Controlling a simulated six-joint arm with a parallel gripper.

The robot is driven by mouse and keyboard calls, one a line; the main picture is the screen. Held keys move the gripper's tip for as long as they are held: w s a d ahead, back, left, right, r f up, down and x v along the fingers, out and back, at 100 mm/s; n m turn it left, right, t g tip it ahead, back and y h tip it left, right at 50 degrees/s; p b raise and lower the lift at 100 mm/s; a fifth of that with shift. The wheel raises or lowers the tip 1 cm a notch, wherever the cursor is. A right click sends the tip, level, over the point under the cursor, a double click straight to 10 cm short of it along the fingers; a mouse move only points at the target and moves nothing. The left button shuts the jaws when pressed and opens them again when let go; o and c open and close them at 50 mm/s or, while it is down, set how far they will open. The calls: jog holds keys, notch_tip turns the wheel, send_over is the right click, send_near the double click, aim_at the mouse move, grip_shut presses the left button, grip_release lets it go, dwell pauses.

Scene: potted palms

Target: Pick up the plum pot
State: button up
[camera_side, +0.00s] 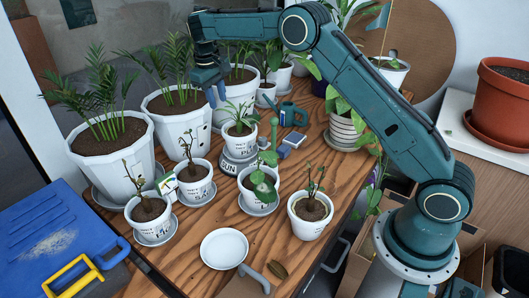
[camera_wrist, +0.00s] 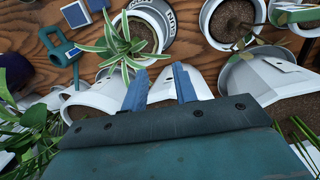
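My gripper (camera_side: 215,99) is at the back of the table, above and behind the small white spider-plant pot (camera_side: 240,144). Its two blue fingers are apart and empty; they also show in the wrist view (camera_wrist: 160,70). The spider-plant pot carries lettering that seems to begin "PL", but I cannot read it fully. In the wrist view its spider plant (camera_wrist: 122,45) is just beyond the fingers. A dark purple pot (camera_side: 319,88) stands at the back right, partly hidden by leaves. I cannot tell which of the two is the plum pot.
Large palm pots (camera_side: 110,160) crowd the left and back. Several small white pots with saucers stand in front, including a twig pot (camera_side: 308,226). A teal watering can (camera_side: 291,114) is right of the spider plant. An empty white saucer (camera_side: 224,249) lies on bare wood in front.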

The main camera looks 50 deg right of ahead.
send_near(225, 130)
jog(key=shift+s+a+f, duration=0.25)
jog(key=shift+s+a, duration=0.3)
jog(key=shift+s, duration=0.15)
jog(key=shift+s+a+f, duration=0.25)
jog(key=shift+s+a, duration=0.3)
jog(key=shift+s, duration=0.2)
jog(key=shift+s+a+f, duration=0.25)
jog(key=shift+s+a, duration=0.25)
jog(key=shift+s, duration=0.2)
jog(key=f, duration=0.5)
jog(key=shift+d, duration=0.4)
grip_shut()
